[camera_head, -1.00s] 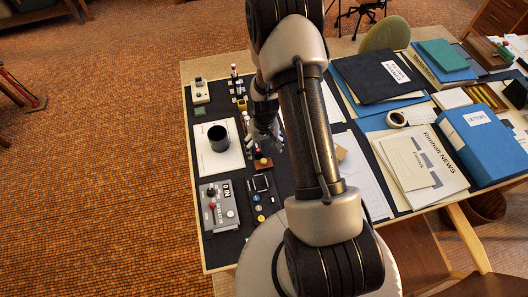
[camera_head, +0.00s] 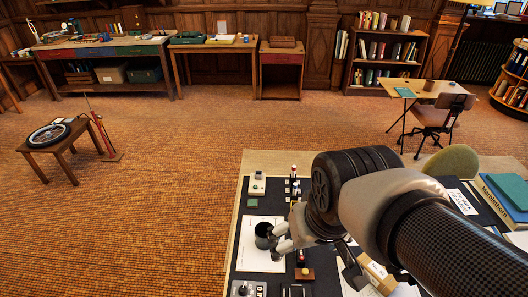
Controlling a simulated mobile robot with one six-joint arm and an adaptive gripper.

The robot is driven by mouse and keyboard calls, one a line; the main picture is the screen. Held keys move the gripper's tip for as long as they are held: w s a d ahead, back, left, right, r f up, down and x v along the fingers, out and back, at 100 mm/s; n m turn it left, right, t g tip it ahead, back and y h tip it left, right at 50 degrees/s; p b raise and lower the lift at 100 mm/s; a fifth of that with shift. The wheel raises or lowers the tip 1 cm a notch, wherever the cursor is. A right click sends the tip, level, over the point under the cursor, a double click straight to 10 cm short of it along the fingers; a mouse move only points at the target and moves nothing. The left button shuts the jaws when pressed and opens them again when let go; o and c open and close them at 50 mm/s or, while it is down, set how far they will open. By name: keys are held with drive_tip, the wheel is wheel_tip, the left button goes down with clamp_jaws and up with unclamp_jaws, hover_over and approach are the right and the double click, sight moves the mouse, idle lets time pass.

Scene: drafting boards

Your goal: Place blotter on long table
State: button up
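My gripper (camera_head: 279,238) hangs over the dark desk at the lower middle. Its two pale fingertips look spread, with nothing visible between them. They overlap the right edge of a dark cup (camera_head: 263,234) in the picture; I cannot tell if they touch it. I cannot clearly identify the blotter; a small wooden block with a dark, red-tipped top (camera_head: 304,272) stands just below the gripper and may be it. A long table (camera_head: 150,50) with green and red drawer fronts stands against the back wall at the left.
The cup stands on white paper (camera_head: 247,255). Several small devices sit around it. A low stool with a wheel (camera_head: 48,134) stands on the left floor. A desk and chair (camera_head: 440,115) are at the right. The middle floor is open.

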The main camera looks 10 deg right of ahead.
drive_tip(key=shift+t, duration=0.3)
drive_tip(key=s, duration=0.1)
drive_tip(key=s+r, duration=0.1)
drive_tip(key=s, duration=0.1)
drive_tip(key=s+a, duration=0.1)
drive_tip(key=s, duration=0.1)
drive_tip(key=shift+r, duration=0.15)
wheel_tip(320, 180, down, 6)
drive_tip(key=b, duration=0.6)
drive_tip(key=shift+f+b, duration=0.25)
drive_tip(key=shift+b, duration=0.05)
